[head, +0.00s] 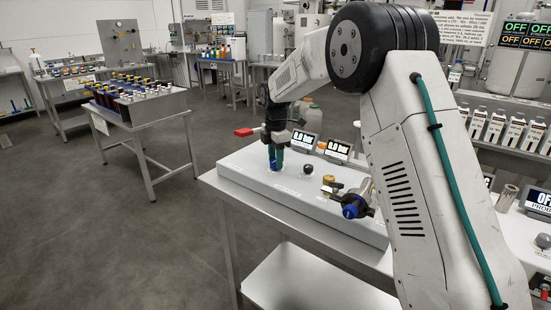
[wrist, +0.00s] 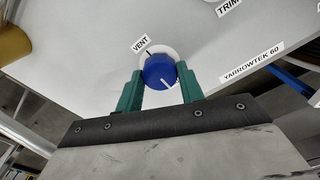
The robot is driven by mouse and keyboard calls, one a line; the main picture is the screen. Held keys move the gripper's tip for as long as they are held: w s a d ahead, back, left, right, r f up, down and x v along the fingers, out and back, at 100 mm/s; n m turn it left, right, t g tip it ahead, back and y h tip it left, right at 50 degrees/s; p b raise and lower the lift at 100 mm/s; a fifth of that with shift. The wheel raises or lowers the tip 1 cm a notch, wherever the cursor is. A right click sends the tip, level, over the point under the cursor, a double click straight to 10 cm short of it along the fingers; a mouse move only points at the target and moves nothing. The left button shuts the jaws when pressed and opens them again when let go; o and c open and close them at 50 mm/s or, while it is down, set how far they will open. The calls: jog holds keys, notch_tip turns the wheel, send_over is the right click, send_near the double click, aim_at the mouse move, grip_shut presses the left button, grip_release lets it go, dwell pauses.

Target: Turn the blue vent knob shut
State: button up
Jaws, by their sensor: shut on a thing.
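The blue vent knob (wrist: 159,71) sits on a white round base on the light grey panel (wrist: 85,70), beside the "VENT" label (wrist: 140,43). A white pointer line on the knob points toward the lower right in the wrist view. My gripper (wrist: 160,82) has its two green fingers on either side of the knob, shut on it. In the head view my gripper (head: 276,158) points down at the left part of the panel, and its fingers mostly hide the knob there.
On the same panel stand a black knob (head: 308,169), a brass fitting (head: 328,180) and a valve with a blue end (head: 350,212). Two small displays (head: 304,141) stand behind, and a red item (head: 243,132) shows at the back left. Open floor (head: 90,240) lies to the left.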

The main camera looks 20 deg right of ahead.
jog(key=shift+r, duration=0.1)
jog(key=o, duration=1)
notch_tip(320, 180, up, 7)
jog(key=shift+r, duration=0.35)
